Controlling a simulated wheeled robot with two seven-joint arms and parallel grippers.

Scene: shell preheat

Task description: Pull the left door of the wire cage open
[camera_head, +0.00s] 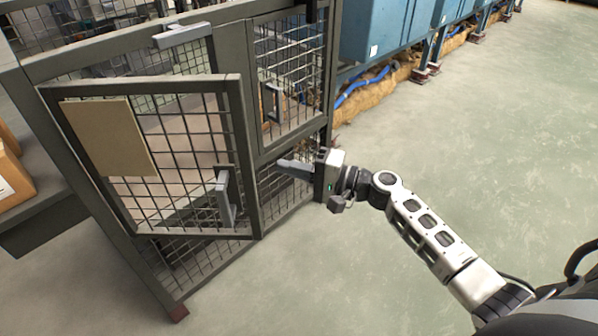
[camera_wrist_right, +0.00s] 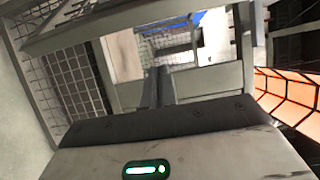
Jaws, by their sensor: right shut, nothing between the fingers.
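The left door (camera_head: 243,150) of the wire cage is a grey framed mesh panel with a tan plate (camera_head: 107,137) at its upper left. It stands partly open, swung out from the cage front. Its upright grey handle (camera_head: 226,198) is near the free edge. My right gripper (camera_head: 278,164) is shut and empty, just right of that free edge, pointing left in front of the cage opening. I cannot tell whether it touches the door. In the right wrist view the shut fingers (camera_wrist_right: 157,88) point at grey frame bars. My left gripper is not in view.
The right door (camera_head: 298,75) of the cage is closed, with its own handle (camera_head: 272,103). Cardboard boxes (camera_head: 12,180) sit on a shelf at the left. Blue cabinets (camera_head: 385,30) stand behind. The green-grey floor (camera_head: 500,150) at the right is clear.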

